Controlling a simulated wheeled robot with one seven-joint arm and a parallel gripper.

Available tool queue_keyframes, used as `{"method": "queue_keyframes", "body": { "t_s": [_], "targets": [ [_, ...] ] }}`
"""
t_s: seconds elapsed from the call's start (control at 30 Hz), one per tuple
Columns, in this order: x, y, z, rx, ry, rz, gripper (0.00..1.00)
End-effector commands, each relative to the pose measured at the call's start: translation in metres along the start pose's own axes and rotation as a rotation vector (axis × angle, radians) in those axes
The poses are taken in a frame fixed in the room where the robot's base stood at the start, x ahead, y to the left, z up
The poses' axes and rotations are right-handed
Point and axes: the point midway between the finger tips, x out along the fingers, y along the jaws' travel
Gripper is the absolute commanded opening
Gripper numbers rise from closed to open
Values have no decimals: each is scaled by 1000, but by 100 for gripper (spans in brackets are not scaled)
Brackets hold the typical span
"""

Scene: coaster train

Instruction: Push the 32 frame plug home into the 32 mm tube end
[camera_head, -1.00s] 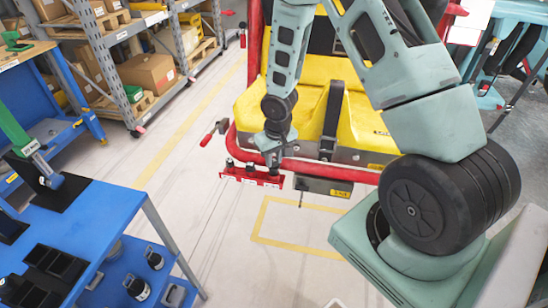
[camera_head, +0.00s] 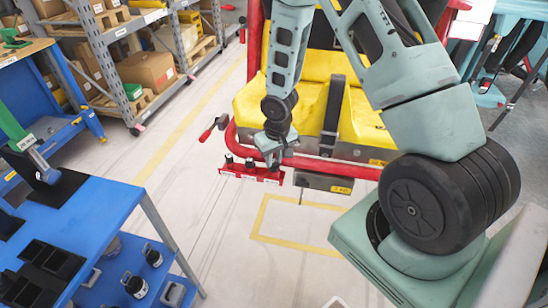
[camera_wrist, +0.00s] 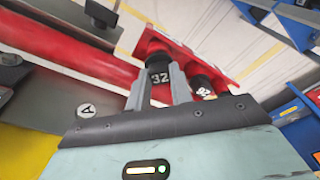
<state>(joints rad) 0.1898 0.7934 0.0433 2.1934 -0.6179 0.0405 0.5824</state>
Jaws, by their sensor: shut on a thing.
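A black plug labelled 32 (camera_wrist: 158,74) stands between the two grey fingers of my gripper (camera_wrist: 157,85) in the wrist view. My gripper is shut on it. The plug is at the red rack (camera_wrist: 188,52); whether its lower end is seated or clear there is hidden. In the head view my gripper (camera_head: 273,160) is at the right end of the rack (camera_head: 236,170), in front of the yellow seat, and the held plug is too small to make out. I cannot pick out the 32 mm tube end for certain.
A second numbered black plug (camera_wrist: 203,86) stands in the rack beside my right finger. A thick red tube (camera_wrist: 60,65) runs close on the left. The yellow seat (camera_head: 290,100) is behind my gripper. A blue bench (camera_head: 95,215) stands at left, with clear floor between.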

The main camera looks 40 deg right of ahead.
Motion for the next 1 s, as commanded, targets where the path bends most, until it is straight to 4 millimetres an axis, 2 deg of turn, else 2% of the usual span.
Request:
{"method": "queue_keyframes", "body": {
  "t_s": [0.6,0.63,0.7,1.0],
  "targets": [
    [13,0,1,-1,0,0,0],
    [12,0,1,-1,0,0,27],
    [12,0,1,-1,0,0,47],
    [12,1,1,1,0,1,46]
  ]
}}
